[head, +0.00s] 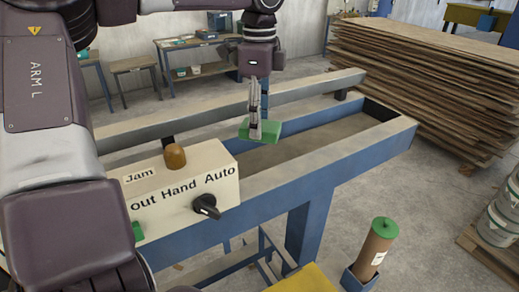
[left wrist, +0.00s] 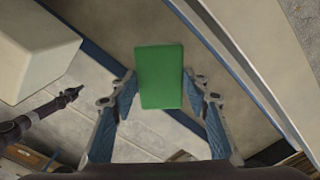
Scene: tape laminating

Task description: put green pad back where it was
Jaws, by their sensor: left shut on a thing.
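The green pad (head: 262,131) is a small flat green block. My left gripper (head: 255,122) comes down from above and is shut on it, holding it over the blue-framed machine, near the right end of the cream control box (head: 190,180). In the left wrist view the green pad (left wrist: 160,77) sits between the two fingers of my left gripper (left wrist: 160,84). My right gripper does not show in the head view. A dark arm-like part, probably of my right arm, shows at the left of the wrist view, too small to read its jaws.
The blue frame (head: 350,155) has a long open trough and a grey bar (head: 230,108) behind it. The box bears an orange-brown knob (head: 175,156) and a black switch (head: 206,206). A brown roll with a green top (head: 375,248) stands at front right. Stacked boards (head: 430,85) are behind.

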